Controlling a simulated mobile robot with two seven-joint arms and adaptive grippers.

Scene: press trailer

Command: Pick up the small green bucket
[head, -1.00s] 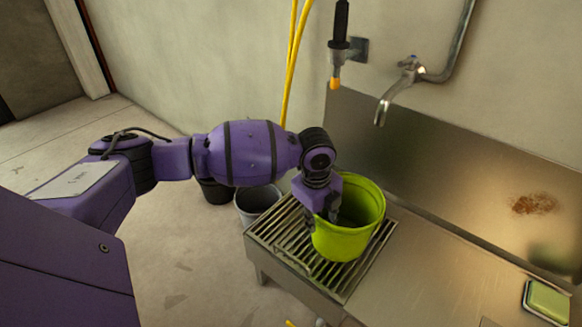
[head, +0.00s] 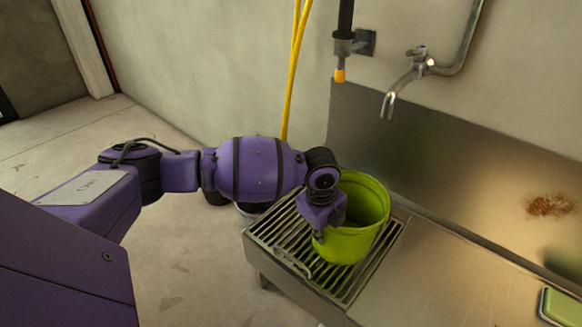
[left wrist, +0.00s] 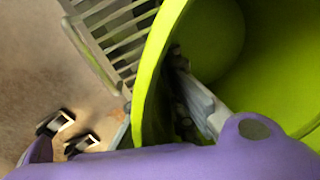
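The small green bucket (head: 349,248) stands upright on the slatted metal rack at the left end of the sink unit. My left gripper (head: 321,230) is at the bucket's near left rim. In the left wrist view the bucket's wall (left wrist: 150,88) runs between the fingers, with one finger (left wrist: 205,105) inside the bucket and a grey part of the other close outside. The fingers look closed on the wall. Their tips are partly hidden. My right gripper is in neither view.
The slatted rack (head: 274,227) joins a steel worktop (head: 420,285) on the right. A tap (head: 402,84) and a hose nozzle (head: 340,60) hang above. A yellow hose (head: 292,85) runs down the wall. A green sponge (head: 560,306) lies at the right.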

